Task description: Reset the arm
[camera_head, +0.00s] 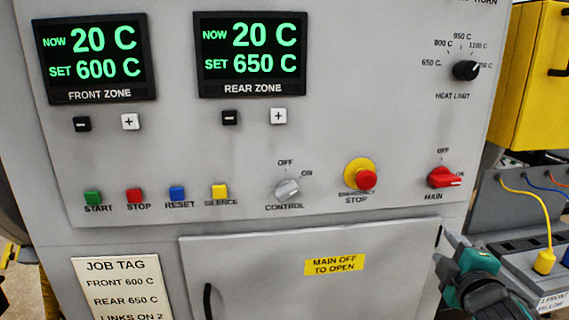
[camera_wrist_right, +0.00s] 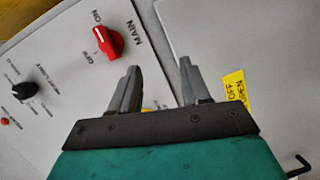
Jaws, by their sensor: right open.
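My right gripper (camera_head: 447,250) is at the lower right of the head view, in front of the cabinet's right edge, below the red MAIN switch (camera_head: 444,177). Its two dark fingers are apart with nothing between them, as the right wrist view (camera_wrist_right: 159,68) also shows. The MAIN switch, also seen in the right wrist view (camera_wrist_right: 108,42), has its white mark toward ON. The gripper is apart from the switch. My left gripper is not in view.
The furnace panel has two displays, FRONT ZONE (camera_head: 96,58) and REAR ZONE (camera_head: 252,54), an emergency stop (camera_head: 366,178) and a CONTROL knob (camera_head: 287,190). A door (camera_head: 250,280) labelled "MAIN OFF TO OPEN" is shut below. A link board with a yellow plug (camera_head: 544,261) stands at right.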

